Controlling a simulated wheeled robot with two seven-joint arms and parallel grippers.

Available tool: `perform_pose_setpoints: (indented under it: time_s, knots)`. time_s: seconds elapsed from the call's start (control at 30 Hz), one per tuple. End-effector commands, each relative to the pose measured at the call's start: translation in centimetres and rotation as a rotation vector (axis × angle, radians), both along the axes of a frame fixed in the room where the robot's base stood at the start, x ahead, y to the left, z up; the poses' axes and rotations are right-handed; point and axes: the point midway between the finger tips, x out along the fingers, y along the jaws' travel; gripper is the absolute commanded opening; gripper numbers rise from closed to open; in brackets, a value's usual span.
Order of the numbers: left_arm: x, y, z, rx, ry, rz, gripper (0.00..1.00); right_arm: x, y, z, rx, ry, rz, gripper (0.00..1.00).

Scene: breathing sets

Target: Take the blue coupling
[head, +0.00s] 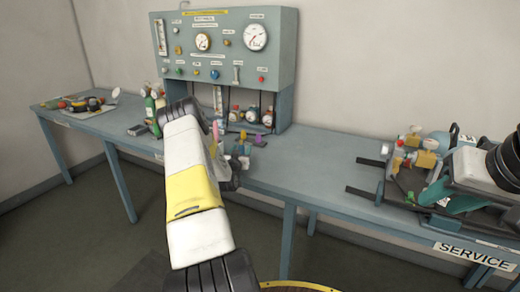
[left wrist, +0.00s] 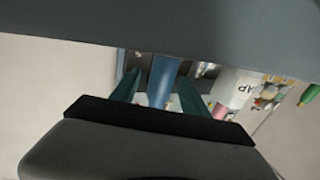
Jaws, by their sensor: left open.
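A blue coupling (left wrist: 162,80) stands between the two teal fingers of my left gripper (left wrist: 157,88) in the left wrist view. The fingers are open, with one on each side of it; whether either touches it I cannot tell. In the head view my left arm covers most of that spot, at the middle of the bench below the gauge panel. A pink coupling (left wrist: 220,112) shows to the right of the fingers. At the right of the head view, teal parts (head: 440,192) by a white and black arm look like my right gripper; its jaws are not clear.
A panel with gauges (head: 225,45) stands at the back of the long bench (head: 320,160). Small bottles (head: 251,115) stand under it. A purple piece (head: 259,140) lies close by my left gripper. Brass and red fittings (head: 415,150) crowd the right; the bench between is clear.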

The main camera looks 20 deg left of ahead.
Motion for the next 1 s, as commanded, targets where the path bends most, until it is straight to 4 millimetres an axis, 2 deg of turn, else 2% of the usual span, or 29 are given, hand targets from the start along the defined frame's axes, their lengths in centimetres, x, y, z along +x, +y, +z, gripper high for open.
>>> perform_pose_setpoints:
  time_s: [0.2,0.5,0.83,1.0]
  knots:
    - [0.1,0.0,0.0,-0.001,0.001,0.000,0.53,0.0,0.0,0.0,0.000,0.000,0.000,0.36]
    - [0.1,0.0,0.0,0.000,0.001,0.000,0.00,0.0,0.0,0.0,0.000,0.000,0.000,0.36]
    - [0.1,0.0,0.2,0.000,0.000,0.000,0.00,0.0,0.0,0.0,0.000,0.000,0.000,0.36]
    - [0.1,0.0,1.2,0.001,-0.002,0.000,0.00,0.0,0.0,0.0,0.000,0.000,0.000,0.36]
